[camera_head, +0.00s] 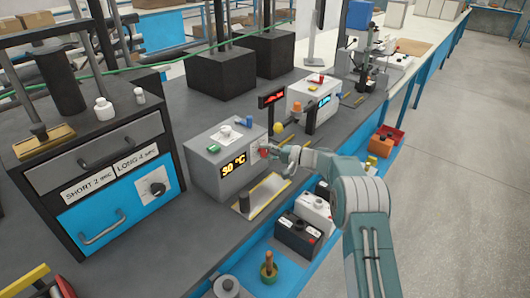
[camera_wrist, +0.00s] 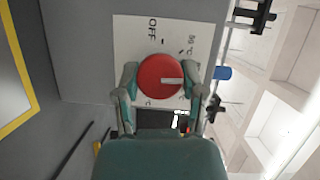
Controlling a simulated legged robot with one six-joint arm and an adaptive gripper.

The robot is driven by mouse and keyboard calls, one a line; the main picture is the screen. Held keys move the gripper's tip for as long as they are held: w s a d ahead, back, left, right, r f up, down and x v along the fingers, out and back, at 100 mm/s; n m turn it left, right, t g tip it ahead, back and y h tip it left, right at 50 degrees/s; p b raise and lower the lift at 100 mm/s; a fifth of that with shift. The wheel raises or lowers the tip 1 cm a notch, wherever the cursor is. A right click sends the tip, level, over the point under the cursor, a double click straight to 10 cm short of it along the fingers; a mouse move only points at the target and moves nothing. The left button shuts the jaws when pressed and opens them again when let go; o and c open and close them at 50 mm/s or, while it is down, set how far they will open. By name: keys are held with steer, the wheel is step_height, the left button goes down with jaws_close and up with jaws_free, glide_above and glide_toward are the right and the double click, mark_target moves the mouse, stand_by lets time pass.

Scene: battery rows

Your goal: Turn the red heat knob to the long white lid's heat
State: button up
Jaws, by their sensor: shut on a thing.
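The red heat knob (camera_wrist: 160,76) is on a white dial plate (camera_wrist: 128,32) in the wrist view, its white pointer mark toward the right. OFF is printed above the knob and a temperature mark at its upper right; lower marks are partly hidden. My gripper (camera_wrist: 162,84) is shut on the knob, one finger on each side. In the head view, my gripper (camera_head: 274,151) reaches the knob at the right of the grey heater box (camera_head: 208,172). Its orange display (camera_head: 233,165) reads either 30 or 90 °C. I cannot tell which thing is the long white lid.
A cabinet (camera_head: 112,172) with blue and grey drawers and SHORT and LONG labels stands left, white jars (camera_head: 103,108) on top. A second white box (camera_head: 312,97) stands behind. Batteries (camera_head: 296,232) sit near the blue front edge. The floor at right is clear.

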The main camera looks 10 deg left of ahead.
steer(key=m, duration=0.1)
steer(key=m+y, duration=0.1)
steer(key=m, duration=0.2)
steer(key=shift+d+f+m+t+y, duration=0.1)
steer(key=shift+f+m+t+y, duration=0.2)
steer(key=shift+f+y, duration=0.1)
steer(key=m+t, duration=0.1)
steer(key=m, duration=0.2)
steer(key=m+t+y, duration=0.1)
steer(key=m, duration=0.2)
steer(key=m+t, duration=0.1)
steer(key=m, duration=0.2)
steer(key=m+t, duration=0.2)
steer(key=m, duration=0.2)
steer(key=shift+s+f+m+t, duration=0.15)
steer(key=shift+m+t, duration=0.15)
steer(key=m+t, duration=0.1)
steer(key=m, duration=0.1)
steer(key=m+t+h, duration=0.1)
steer(key=m, duration=0.2)
steer(key=shift+t, duration=0.3)
steer(key=shift+m, duration=0.3)
steer(key=o, duration=1.1)
steer(key=shift+r, duration=0.25)
steer(key=shift+o, duration=0.2)
